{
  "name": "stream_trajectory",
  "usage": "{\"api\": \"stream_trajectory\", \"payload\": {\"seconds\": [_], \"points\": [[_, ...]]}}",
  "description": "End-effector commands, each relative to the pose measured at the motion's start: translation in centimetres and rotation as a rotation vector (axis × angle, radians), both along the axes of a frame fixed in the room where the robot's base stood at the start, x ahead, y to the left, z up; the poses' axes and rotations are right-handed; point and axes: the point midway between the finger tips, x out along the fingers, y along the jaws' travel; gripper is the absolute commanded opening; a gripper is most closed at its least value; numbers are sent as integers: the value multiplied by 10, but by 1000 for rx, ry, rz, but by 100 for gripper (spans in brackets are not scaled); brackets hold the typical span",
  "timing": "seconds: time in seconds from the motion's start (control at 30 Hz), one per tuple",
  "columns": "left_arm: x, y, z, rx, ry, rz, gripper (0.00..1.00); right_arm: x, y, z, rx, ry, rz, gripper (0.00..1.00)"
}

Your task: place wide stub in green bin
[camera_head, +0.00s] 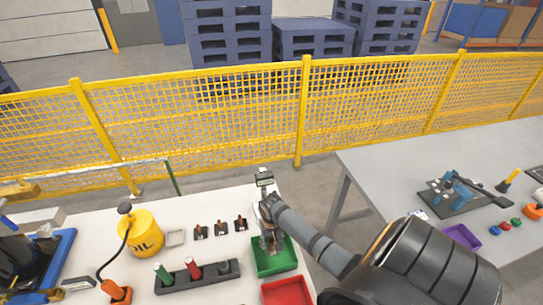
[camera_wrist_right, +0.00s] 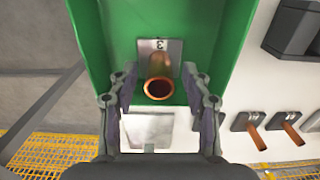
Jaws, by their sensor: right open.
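The green bin (camera_head: 290,262) stands on the white table in the head view, and its green wall (camera_wrist_right: 98,40) fills the upper wrist view. A stub with a copper tube (camera_wrist_right: 160,88) and a grey plate marked with a number is inside the bin, its open tube end facing the wrist camera. My right gripper (camera_head: 271,240) is over the bin. In the wrist view the right gripper (camera_wrist_right: 160,98) is open, with one finger on each side of the tube and gaps between. Whether the plate lies flat on the bin floor is hard to tell. My left gripper is not in view.
A red bin (camera_head: 287,292) stands in front of the green one. Several small copper stubs (camera_head: 221,229) stand left of it, near a dark holder (camera_head: 197,276) and a yellow oil can (camera_head: 140,235). A second table (camera_head: 400,165) is at the right, with a yellow fence (camera_head: 220,120) behind.

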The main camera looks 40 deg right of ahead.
Motion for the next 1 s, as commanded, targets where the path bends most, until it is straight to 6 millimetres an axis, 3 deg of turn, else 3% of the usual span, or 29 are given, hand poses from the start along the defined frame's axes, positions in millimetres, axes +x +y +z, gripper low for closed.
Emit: {"api": "stream_trajectory", "payload": {"seconds": [0.17,0.4,0.6,0.77,1.0], "points": [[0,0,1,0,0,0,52,1,-1,15,-3,-2,1,49],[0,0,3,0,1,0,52,1,-2,73,-4,-5,3,49],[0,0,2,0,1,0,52,1,-1,110,-2,-4,1,49],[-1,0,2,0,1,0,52,0,-1,122,0,-1,-1,49],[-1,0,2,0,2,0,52,0,0,123,0,0,-1,49]]}}
